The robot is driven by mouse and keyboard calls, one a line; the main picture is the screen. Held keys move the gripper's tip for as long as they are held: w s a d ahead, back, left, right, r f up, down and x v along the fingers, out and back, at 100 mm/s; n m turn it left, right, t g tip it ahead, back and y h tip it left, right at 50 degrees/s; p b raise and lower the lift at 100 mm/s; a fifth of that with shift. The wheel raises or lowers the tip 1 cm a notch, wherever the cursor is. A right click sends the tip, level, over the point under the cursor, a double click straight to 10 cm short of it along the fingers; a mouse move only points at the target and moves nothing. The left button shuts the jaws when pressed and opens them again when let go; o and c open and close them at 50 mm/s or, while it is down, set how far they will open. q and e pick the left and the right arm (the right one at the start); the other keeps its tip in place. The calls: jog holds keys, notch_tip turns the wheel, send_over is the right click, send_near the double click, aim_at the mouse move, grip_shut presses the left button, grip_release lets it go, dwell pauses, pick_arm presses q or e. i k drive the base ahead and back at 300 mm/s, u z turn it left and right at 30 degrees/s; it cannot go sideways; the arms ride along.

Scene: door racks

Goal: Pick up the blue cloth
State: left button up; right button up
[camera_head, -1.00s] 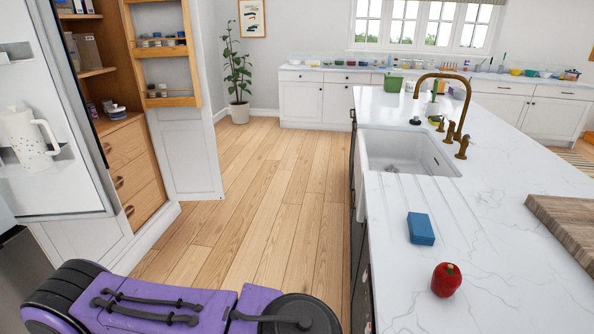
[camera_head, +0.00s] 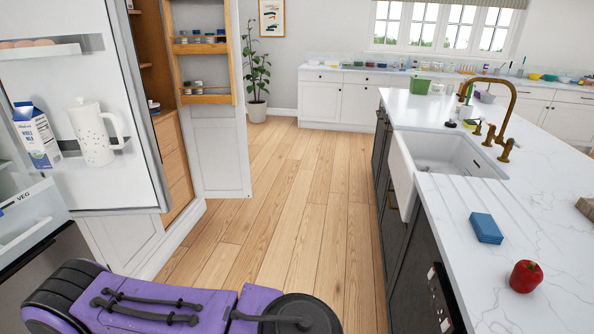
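The blue cloth (camera_head: 486,228) is a small folded rectangle lying flat on the white marble island countertop (camera_head: 455,228), to the right in the head view. It lies in front of the white sink (camera_head: 440,155) and behind a red pepper or apple (camera_head: 525,276). Neither of my grippers shows in the view. Only a purple and black arm part of mine is visible at the lower left, well away from the cloth.
The open fridge door (camera_head: 95,120) with a white jug (camera_head: 95,132) and milk carton (camera_head: 37,135) stands at the left. An open pantry door (camera_head: 218,150) is behind it. The wooden floor (camera_head: 285,190) between fridge and island is clear. A wooden board (camera_head: 586,207) lies at the right edge.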

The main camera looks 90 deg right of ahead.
aim_at(488, 231)
jog(key=z, duration=2.3)
jog(key=k, duration=0.1)
jog(key=z, duration=1.65)
jog(key=i, duration=0.5)
jog(key=u, duration=0.75)
jog(key=k, duration=0.7)
jog(key=z, duration=0.6)
